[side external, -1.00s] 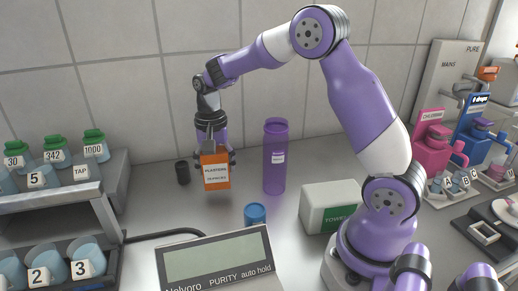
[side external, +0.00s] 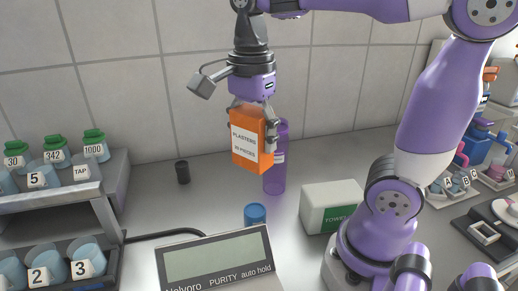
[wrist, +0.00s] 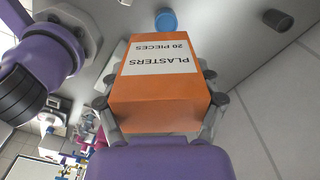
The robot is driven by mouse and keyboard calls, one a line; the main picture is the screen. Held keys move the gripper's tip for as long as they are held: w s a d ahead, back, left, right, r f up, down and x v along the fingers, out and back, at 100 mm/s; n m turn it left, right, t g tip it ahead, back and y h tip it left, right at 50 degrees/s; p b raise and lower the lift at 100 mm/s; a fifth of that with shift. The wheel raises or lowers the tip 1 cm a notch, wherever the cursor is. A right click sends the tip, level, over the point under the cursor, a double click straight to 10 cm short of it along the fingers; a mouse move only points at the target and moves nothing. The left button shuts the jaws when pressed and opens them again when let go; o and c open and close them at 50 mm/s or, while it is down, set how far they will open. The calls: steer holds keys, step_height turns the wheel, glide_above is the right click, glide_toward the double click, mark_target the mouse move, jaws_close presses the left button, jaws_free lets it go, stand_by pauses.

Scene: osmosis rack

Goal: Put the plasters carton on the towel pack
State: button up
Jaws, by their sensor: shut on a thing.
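The orange plasters carton (side external: 253,141), with a white label, is held upright and slightly tilted in the air above the counter. My gripper (side external: 254,122) is shut on it, with fingers on both sides. In the wrist view the carton (wrist: 160,100) fills the middle between the fingers. The towel pack (side external: 331,206), a white box with a green label, lies on the counter to the right of and below the carton, beside my base. Its top is clear.
A purple bottle (side external: 275,172) stands behind the carton. A display meter (side external: 216,257) is in front. A rack with labelled bottles (side external: 65,205) stands at left.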

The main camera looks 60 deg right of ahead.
steer(key=s+d+r+m, duration=0.2)
steer(key=s+m, duration=0.5)
glide_above(327, 183)
step_height(327, 183, down, 7)
steer(key=shift+s+f, duration=0.1)
steer(key=shift+f, duration=1.8)
steer(key=shift+f, duration=0.15)
steer(key=o, duration=1.3)
